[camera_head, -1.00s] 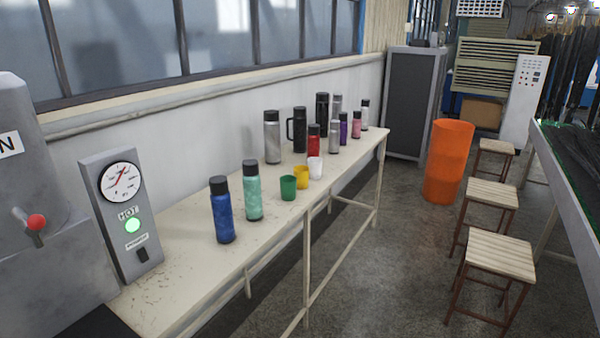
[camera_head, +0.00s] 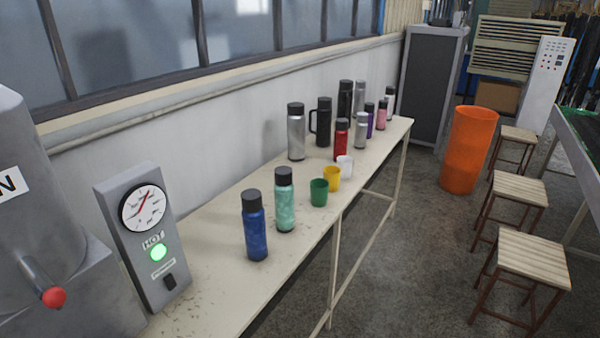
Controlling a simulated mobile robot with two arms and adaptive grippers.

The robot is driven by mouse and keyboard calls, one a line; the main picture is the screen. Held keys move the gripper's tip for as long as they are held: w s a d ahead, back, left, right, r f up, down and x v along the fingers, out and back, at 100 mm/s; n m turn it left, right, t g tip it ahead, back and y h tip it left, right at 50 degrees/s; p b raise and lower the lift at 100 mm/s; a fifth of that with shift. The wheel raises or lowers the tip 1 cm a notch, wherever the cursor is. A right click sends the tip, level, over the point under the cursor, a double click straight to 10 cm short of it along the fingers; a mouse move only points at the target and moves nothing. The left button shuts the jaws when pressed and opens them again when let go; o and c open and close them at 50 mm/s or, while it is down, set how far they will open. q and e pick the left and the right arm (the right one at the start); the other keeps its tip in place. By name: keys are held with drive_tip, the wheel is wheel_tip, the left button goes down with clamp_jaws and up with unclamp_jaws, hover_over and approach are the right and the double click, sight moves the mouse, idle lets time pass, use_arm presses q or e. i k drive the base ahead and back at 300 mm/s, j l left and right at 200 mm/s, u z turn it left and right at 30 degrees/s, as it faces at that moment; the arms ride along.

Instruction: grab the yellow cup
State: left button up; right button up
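The yellow cup (camera_head: 332,179) stands upright on the long cream table (camera_head: 222,292) along the wall. It is in a row between the green cup (camera_head: 318,193) in front of it and the white cup (camera_head: 345,166) behind it. The green cup overlaps its lower left edge a little. Neither of my grippers shows in the head view.
A blue bottle (camera_head: 255,228) and a mint bottle (camera_head: 285,203) stand nearer on the table. Several bottles, among them a red one (camera_head: 341,142), stand behind the cups. A gauge box (camera_head: 147,240) is at the near left. Stools (camera_head: 527,258) and an orange bin (camera_head: 468,150) stand right of the table.

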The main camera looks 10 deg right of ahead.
sight(331, 179)
drive_tip(key=i+l+u, duration=0.35)
drive_tip(key=i, duration=0.25)
drive_tip(key=i+l+u, duration=0.3)
drive_tip(key=i+l, duration=0.2)
drive_tip(key=l, duration=0.25)
